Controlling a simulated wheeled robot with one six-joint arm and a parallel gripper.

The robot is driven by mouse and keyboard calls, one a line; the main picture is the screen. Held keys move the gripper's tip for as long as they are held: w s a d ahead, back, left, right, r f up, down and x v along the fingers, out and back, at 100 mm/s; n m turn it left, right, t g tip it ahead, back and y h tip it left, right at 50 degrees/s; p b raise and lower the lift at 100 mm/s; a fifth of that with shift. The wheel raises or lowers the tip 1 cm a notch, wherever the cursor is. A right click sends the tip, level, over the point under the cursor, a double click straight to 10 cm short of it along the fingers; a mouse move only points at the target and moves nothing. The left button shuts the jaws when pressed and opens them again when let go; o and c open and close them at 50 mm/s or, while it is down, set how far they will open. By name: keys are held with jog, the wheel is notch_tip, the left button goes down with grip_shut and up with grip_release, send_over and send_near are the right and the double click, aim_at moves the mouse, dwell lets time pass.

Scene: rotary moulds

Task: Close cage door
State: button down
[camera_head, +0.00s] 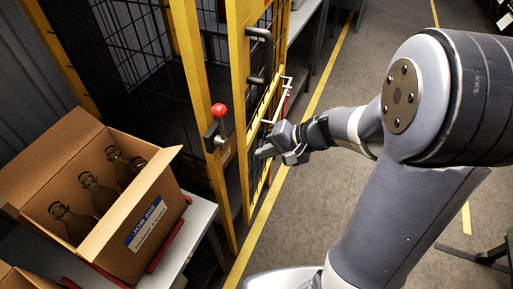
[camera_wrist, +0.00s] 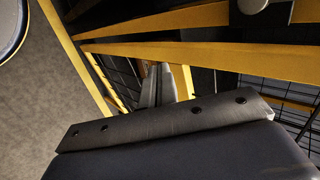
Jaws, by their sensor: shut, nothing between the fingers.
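The cage door (camera_head: 238,95) is a yellow-framed panel with black wire mesh, standing in the middle of the head view. A gap shows between its left upright and the yellow cage post (camera_head: 192,75). The door looks ajar, though how far is hard to tell. A latch with a red knob (camera_head: 218,110) sits on the post. A pale handle (camera_head: 283,88) shows on the door's right side. My gripper (camera_head: 264,152) is shut and empty, close beside the door's mesh below that handle; contact cannot be made out. In the wrist view, its fingers (camera_wrist: 158,78) point toward yellow bars (camera_wrist: 200,55).
An open cardboard box (camera_head: 150,225) of glass bottles stands on a grey table (camera_head: 195,225) at the lower left. A yellow floor line (camera_head: 318,105) runs past the door. The grey floor (camera_head: 400,30) is clear behind my arm. A dark green stand edges the lower right.

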aim_at(238, 143)
jog(key=shift+w+a+r, duration=0.1)
jog(key=shift+w+a, duration=0.15)
jog(key=shift+a, duration=0.35)
jog(key=shift+w+a, duration=0.2)
jog(key=shift+a, duration=0.4)
jog(key=shift+m+t, duration=0.4)
jog(key=shift+m, duration=0.1)
jog(key=a, duration=0.1)
jog(key=w+a, duration=0.1)
jog(key=a, duration=0.1)
jog(key=a+b, duration=0.1)
jog(key=shift+w+a, duration=0.35)
jog(key=shift+w+a+r+m, duration=0.15)
jog(key=shift+a+r+m, duration=0.05)
jog(key=shift+a+m, duration=0.15)
